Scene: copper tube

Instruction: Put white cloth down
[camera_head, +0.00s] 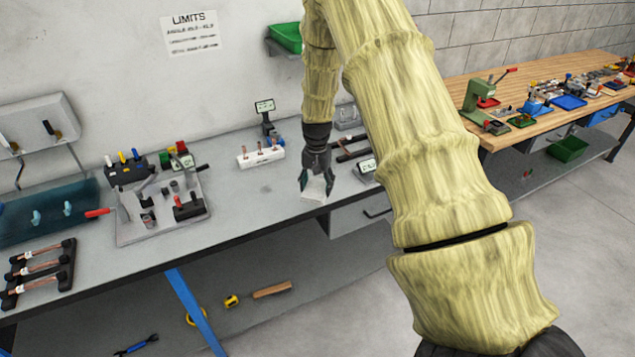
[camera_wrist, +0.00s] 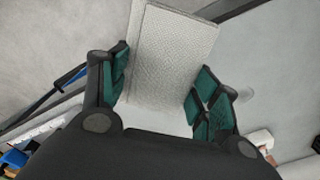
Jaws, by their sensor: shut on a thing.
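The white cloth (camera_head: 316,190) is a small pale piece at the front edge of the grey workbench in the head view. In the wrist view the cloth (camera_wrist: 172,55) looks like a folded, textured rectangle between the fingers. My gripper (camera_head: 316,180) is over the bench near its front edge, pointing down, shut on the cloth. In the wrist view its green-padded fingers (camera_wrist: 160,88) stand on both sides of the cloth. I cannot tell whether the cloth touches the bench top.
The grey bench (camera_head: 235,205) is clear left of my gripper. A white block with copper pieces (camera_head: 261,156) stands behind it. A fixture plate (camera_head: 160,208) and a rack of copper tubes (camera_head: 38,272) are further left. A small display (camera_head: 367,167) is close on the right.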

